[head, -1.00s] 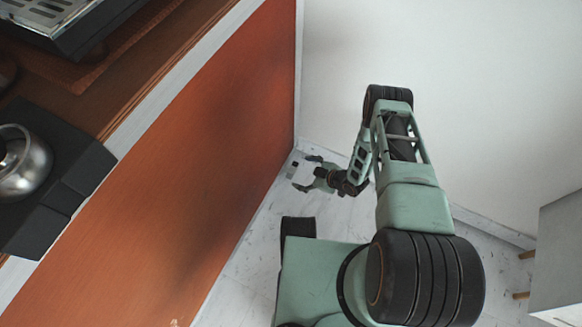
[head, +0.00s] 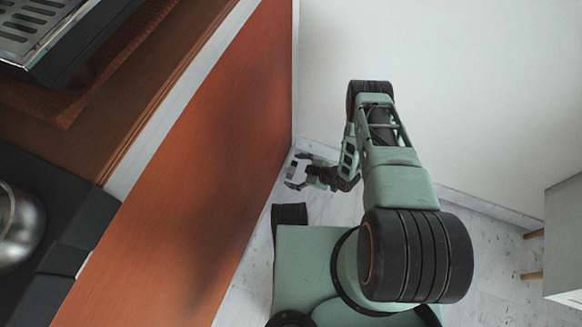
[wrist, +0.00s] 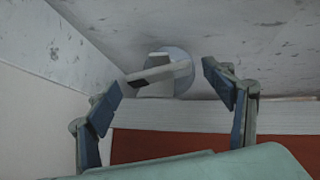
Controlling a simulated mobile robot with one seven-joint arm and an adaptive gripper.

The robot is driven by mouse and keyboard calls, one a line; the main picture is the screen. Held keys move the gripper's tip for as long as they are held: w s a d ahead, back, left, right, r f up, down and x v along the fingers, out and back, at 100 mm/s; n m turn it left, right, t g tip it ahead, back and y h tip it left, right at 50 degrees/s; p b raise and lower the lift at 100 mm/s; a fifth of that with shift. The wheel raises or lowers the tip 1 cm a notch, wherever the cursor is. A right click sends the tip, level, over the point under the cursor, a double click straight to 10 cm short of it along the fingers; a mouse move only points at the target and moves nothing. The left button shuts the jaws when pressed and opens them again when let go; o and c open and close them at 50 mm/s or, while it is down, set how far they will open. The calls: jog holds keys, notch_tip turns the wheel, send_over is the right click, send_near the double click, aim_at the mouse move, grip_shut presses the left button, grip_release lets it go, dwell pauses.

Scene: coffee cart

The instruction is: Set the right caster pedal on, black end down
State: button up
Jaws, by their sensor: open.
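The caster (wrist: 181,60) shows in the wrist view as a pale round piece against the marbled floor. My gripper (wrist: 163,78) is open, one finger to each side of the pedal, with gaps showing and no clear contact. In the head view my gripper (head: 297,171) is low beside the orange panel, with a small whitish part of the caster between its fingers.
The orange cart panel (head: 190,175) rises close on the left. A white wall (head: 440,90) stands behind my arm. A pale box on wooden legs (head: 565,240) is at the right. A metal pitcher (head: 18,225) and a drip tray (head: 35,30) are on the cart top.

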jog(key=shift+w+a+f, duration=0.1)
jog(key=shift+f, duration=0.05)
jog(key=shift+c, duration=0.6)
jog(key=c, duration=1)
jog(key=shift+c, duration=0.2)
jog(key=shift+w, duration=0.1)
jog(key=shift+m+g, duration=0.3)
jog(key=shift+g, duration=0.2)
jog(key=shift+w+m+g+y, duration=0.25)
jog(key=shift+m+g+y, duration=0.5)
jog(key=shift+g, duration=0.75)
